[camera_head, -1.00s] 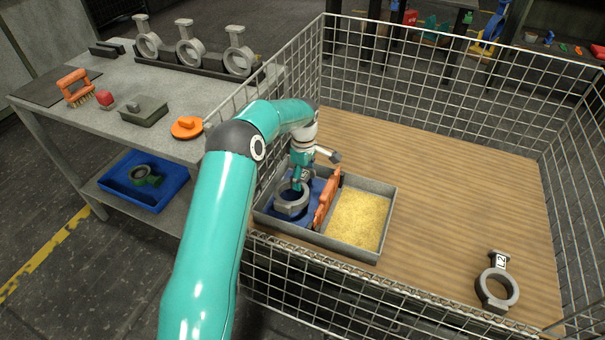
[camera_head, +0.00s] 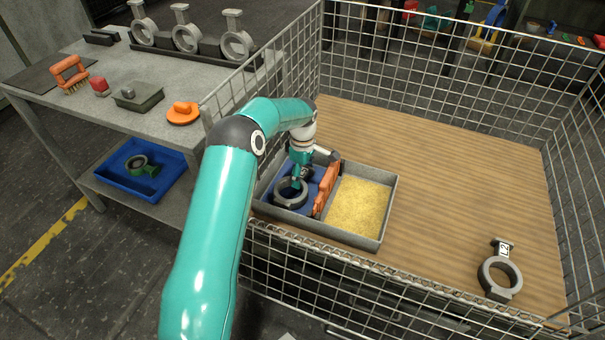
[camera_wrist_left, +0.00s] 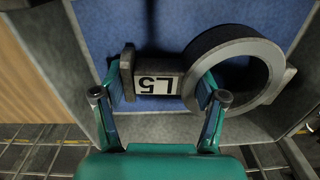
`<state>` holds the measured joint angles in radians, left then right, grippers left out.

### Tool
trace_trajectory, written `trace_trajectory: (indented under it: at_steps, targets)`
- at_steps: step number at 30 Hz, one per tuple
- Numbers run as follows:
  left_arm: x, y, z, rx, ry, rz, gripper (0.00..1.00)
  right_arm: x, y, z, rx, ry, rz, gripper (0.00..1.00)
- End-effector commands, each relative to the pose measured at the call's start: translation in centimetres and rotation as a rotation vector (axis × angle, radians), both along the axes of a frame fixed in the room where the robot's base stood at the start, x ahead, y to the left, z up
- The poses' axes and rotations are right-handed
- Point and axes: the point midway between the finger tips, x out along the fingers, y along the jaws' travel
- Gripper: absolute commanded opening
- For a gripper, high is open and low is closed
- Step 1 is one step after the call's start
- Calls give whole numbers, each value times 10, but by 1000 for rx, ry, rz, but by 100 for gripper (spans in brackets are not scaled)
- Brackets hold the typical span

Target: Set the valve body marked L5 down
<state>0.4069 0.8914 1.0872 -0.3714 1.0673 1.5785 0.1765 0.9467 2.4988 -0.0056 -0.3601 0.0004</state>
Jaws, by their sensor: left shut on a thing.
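The valve body marked L5 (camera_head: 291,193) is a grey ring with a short neck and flange. It is in the blue-lined left compartment of the grey tray (camera_head: 372,244). In the left wrist view the valve body (camera_wrist_left: 262,88) lies over the blue lining, its white L5 label upside down. My left gripper (camera_head: 299,178) is shut on its neck; in the left wrist view the fingers of the gripper (camera_wrist_left: 160,92) stand on either side of the label. I cannot tell whether the valve body touches the lining. My right gripper is not in view.
A mesh cage (camera_head: 440,60) surrounds the wooden floor (camera_head: 440,190). Another valve body, marked L2 (camera_head: 500,275), lies at the right. Several castings stand on the left bench's rack (camera_head: 210,65).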

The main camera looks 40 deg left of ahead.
Motion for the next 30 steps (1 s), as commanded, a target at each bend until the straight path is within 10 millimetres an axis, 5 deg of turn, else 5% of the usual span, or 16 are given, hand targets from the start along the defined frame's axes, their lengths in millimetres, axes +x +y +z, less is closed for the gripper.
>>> trace_trajectory:
  at_steps: [11, 12, 16, 30]
  targets:
    - [0, 2, 0, 2, -4, 2, 2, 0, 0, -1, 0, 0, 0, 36]
    - [0, 2, 0, 2, -4, 2, 76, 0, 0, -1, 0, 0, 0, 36]
    - [0, 1, -1, 2, -3, 2, 98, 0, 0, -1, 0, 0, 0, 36]
    - [0, 1, 2, 0, 1, 1, 100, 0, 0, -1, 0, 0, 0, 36]
